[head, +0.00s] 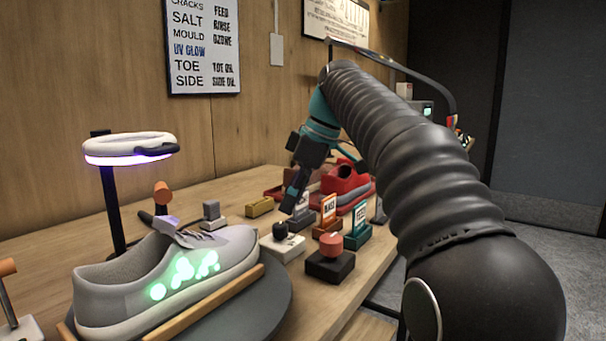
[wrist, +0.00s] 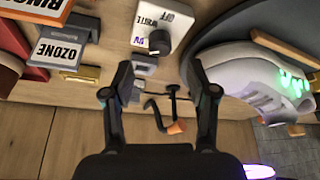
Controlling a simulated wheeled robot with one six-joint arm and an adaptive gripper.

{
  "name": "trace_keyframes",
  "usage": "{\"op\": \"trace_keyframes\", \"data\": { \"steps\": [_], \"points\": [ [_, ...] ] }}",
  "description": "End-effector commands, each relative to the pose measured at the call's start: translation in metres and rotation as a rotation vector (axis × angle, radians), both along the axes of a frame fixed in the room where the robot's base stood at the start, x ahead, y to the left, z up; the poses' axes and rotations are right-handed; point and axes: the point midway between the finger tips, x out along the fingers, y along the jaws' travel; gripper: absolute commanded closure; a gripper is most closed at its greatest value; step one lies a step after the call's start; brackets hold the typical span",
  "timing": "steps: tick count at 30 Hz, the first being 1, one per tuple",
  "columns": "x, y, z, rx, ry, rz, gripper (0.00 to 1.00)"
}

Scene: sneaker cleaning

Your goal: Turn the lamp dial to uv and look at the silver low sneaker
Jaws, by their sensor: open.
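The silver low sneaker (head: 150,275) lies on a dark round stand, toe to the right. Several green glowing spots show on its side; they also show on the sneaker in the wrist view (wrist: 245,78). The ring lamp (head: 130,148) above it glows violet underneath. The lamp dial (head: 282,240) is a black knob on a white plate. In the wrist view the dial plate (wrist: 160,22) reads OFF, WHITE and a partly covered UV; the pointer's direction is hard to read. My gripper (head: 292,197) is open and empty just above the dial, its fingers (wrist: 158,75) apart from the knob.
A red knob on a black box (head: 330,262) and upright orange and teal signs (head: 355,230) stand right of the dial. A red shoe (head: 345,182) stands behind. An OZONE block (wrist: 62,52) shows in the wrist view.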

Motion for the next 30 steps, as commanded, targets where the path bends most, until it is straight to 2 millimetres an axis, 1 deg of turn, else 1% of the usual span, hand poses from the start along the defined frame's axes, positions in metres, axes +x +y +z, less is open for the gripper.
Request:
{"op": "trace_keyframes", "data": {
  "steps": [3, 6, 12, 18, 30],
  "points": [
    [-0.001, -0.007, 0.018, 0.0, -0.002, 0.0, 0.42],
    [-0.002, -0.013, 0.031, -0.001, -0.002, -0.001, 0.42],
    [-0.005, -0.018, 0.047, 0.001, 0.0, 0.0, 0.42],
    [-0.006, -0.021, 0.053, 0.0, 0.001, 0.002, 0.42],
    [-0.006, -0.021, 0.053, 0.0, 0.001, 0.001, 0.42]
  ]
}}
